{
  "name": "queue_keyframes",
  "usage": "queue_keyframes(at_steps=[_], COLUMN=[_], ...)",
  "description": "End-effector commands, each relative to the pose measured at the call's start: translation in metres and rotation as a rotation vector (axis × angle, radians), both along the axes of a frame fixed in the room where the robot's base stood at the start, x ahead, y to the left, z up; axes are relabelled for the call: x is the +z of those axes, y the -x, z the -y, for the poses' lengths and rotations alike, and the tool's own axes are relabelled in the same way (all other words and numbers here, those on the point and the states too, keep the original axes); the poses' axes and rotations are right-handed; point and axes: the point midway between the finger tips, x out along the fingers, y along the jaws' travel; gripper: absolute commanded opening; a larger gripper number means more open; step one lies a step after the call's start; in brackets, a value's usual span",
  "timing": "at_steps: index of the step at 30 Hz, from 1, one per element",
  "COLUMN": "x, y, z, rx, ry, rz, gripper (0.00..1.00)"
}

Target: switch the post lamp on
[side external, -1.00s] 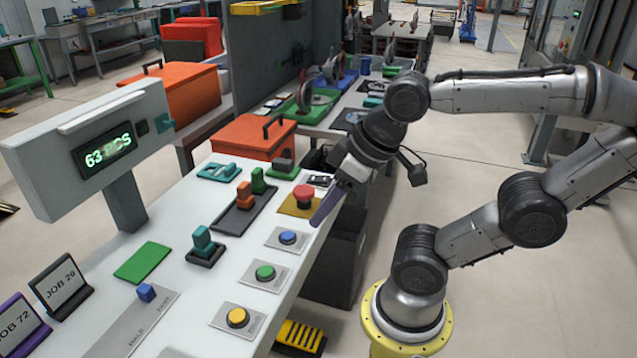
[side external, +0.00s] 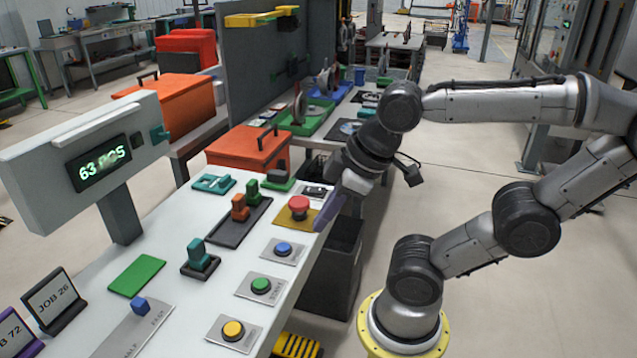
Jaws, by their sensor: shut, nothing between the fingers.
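My gripper (side external: 322,222) points down at the right edge of the white bench, beside the red mushroom button (side external: 299,204) on its yellow plate. Its purple fingers are shut and empty. Whether they touch the bench is unclear. No lamp can be clearly made out. A small dark switch-like part (side external: 316,191) sits on a plate just behind the red button, partly behind my gripper. A blue knob (side external: 140,305) stands on a grey plate at the near left; its lettering is too blurred to read surely.
Blue (side external: 283,248), green (side external: 261,286) and yellow (side external: 233,330) buttons line the white bench's (side external: 215,275) right side. Teal (side external: 200,252), orange (side external: 240,207) and green (side external: 253,191) handles stand further in. A display post (side external: 120,210) rises at left.

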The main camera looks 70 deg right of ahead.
Motion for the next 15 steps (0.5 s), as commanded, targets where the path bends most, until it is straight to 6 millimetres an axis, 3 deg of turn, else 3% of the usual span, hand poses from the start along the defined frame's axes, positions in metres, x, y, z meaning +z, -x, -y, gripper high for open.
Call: queue_keyframes(at_steps=[8, 15], x=[0.038, 0.070], y=[-0.016, -0.047], z=[0.007, 0.028], rx=[0.442, 0.778], ry=[0.242, 0.418], rz=[-0.026, -0.122], gripper=[0.00, 0.00])
